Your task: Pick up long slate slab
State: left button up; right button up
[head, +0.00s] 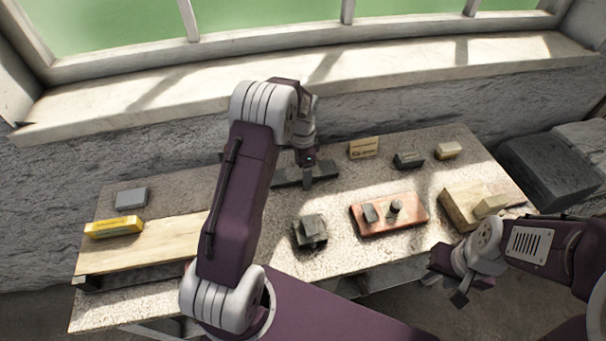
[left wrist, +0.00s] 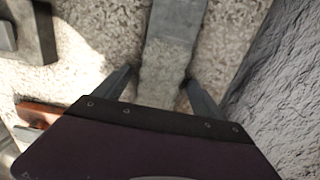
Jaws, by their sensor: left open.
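The long slate slab (head: 324,171) is a flat dark grey bar lying near the back of the speckled stone bench. In the left wrist view the slab (left wrist: 173,40) runs from the top edge down between my two fingers, and its near end is hard to make out. My left gripper (left wrist: 158,88) is open, with one finger on each side of the slab and gaps showing. In the head view my left gripper (head: 307,180) is over the slab's middle, partly hidden by its own wrist. My right gripper (head: 452,282) is off the bench's front right; its finger gap is unclear.
A dark block (head: 310,231) and a reddish slab (head: 375,231) bearing small pieces lie in front. Small blocks (head: 408,160) stand at the back right. A yellow box (head: 114,228) and grey block (head: 131,198) are at left. The rough wall (left wrist: 285,85) is close beside my left gripper.

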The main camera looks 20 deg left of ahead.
pick_arm(q)
jog(key=shift+r, duration=0.1)
grip_shut()
jog(key=shift+w+r, duration=0.15)
jog(key=shift+r, duration=0.3)
notch_tip(320, 180, up, 3)
jog(key=shift+r, duration=0.2)
jog(key=s+d+r+n+p, duration=0.1)
jog(key=s+d+r+n, duration=0.1)
jog(key=s+n, duration=0.3)
jog(key=s+d+r+n+p, duration=0.2)
jog(key=s+d+r+n, duration=0.1)
jog(key=s, duration=0.5)
jog(key=r+n, duration=0.1)
jog(key=n, duration=0.1)
jog(key=shift+s+n, duration=0.15)
jog(key=shift+n, duration=0.15)
